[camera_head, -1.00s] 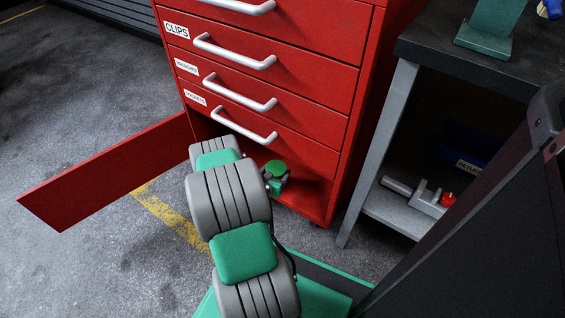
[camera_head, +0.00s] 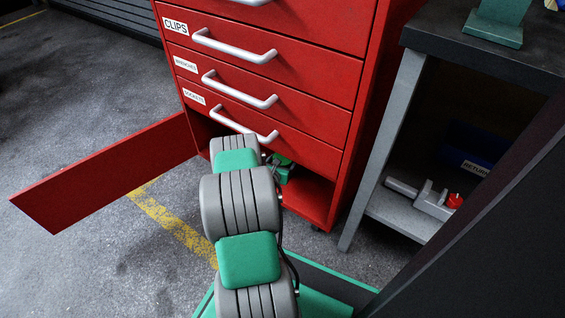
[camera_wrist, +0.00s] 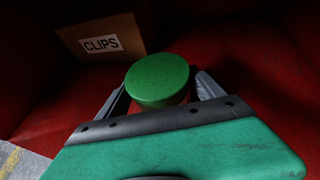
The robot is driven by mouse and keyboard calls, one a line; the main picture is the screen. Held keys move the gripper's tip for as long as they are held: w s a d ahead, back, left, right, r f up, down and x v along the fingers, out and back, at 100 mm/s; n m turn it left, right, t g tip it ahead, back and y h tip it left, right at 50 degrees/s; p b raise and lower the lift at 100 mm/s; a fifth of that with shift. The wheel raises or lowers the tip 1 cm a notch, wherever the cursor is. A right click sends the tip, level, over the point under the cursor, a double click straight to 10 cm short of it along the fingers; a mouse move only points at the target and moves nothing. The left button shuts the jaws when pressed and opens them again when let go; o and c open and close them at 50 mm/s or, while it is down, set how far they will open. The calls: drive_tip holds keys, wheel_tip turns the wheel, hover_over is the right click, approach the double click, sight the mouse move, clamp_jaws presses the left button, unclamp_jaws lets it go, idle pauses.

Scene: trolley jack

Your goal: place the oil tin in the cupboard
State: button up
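The oil tin, seen as a green round lid (camera_wrist: 158,80) in the wrist view, sits between the two grey fingers of my gripper (camera_wrist: 163,92). The fingers appear closed against its sides; their tips are partly hidden by the tin. The cupboard (camera_head: 312,198) is the open red compartment below the drawers; its red inside also fills the wrist view (camera_wrist: 240,65). In the head view my gripper and the tin are at the cupboard's mouth, partly hidden by my arm and the bottom drawer. Whether the tin touches the floor cannot be told.
A cardboard box labelled CLIPS (camera_wrist: 105,45) stands inside, left of and beyond the tin. The red door (camera_head: 110,170) is open to the left. A closed drawer handle (camera_head: 243,124) hangs just above my arm. A bench (camera_head: 385,150) stands to the right.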

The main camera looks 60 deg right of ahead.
drive_tip(key=shift+o, duration=1.4)
